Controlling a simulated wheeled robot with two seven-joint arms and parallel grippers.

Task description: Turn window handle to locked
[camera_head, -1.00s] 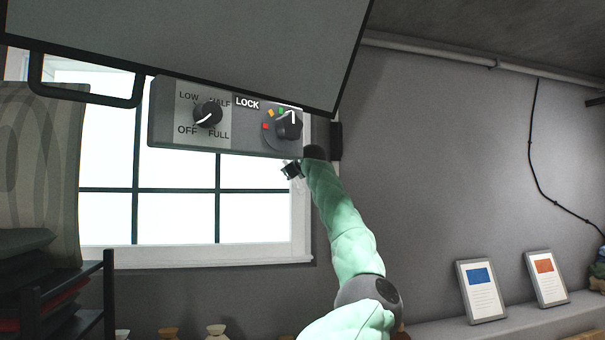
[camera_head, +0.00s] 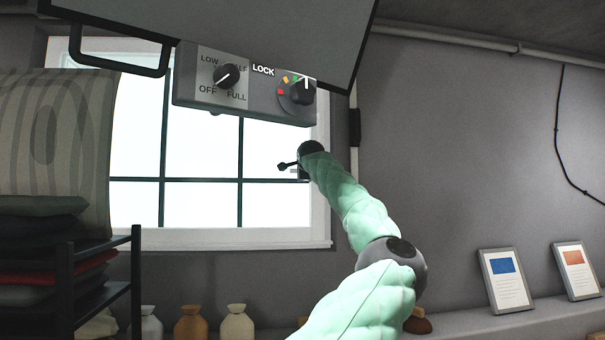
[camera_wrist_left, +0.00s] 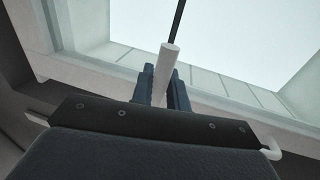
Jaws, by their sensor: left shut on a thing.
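A window with dark crossbars and a white frame (camera_head: 240,240) fills the left half of the head view. My left arm reaches up to the right side of that frame, and my left gripper (camera_head: 290,167) is small and partly hidden there by its own wrist. In the left wrist view, my left gripper (camera_wrist_left: 163,80) is shut on a pale, rod-shaped window handle (camera_wrist_left: 169,55), whose end sticks out beyond the dark fingers. The handle's base is hidden, and I cannot make out its angle in the head view. My right gripper is not in view.
A grey panel with two knobs and a LOCK label (camera_head: 245,87) hangs above the gripper, under a large grey board (camera_head: 230,35). A black rack (camera_head: 105,265) with folded cloths stands at the left. Two framed cards stand on the ledge (camera_head: 470,325) at the right.

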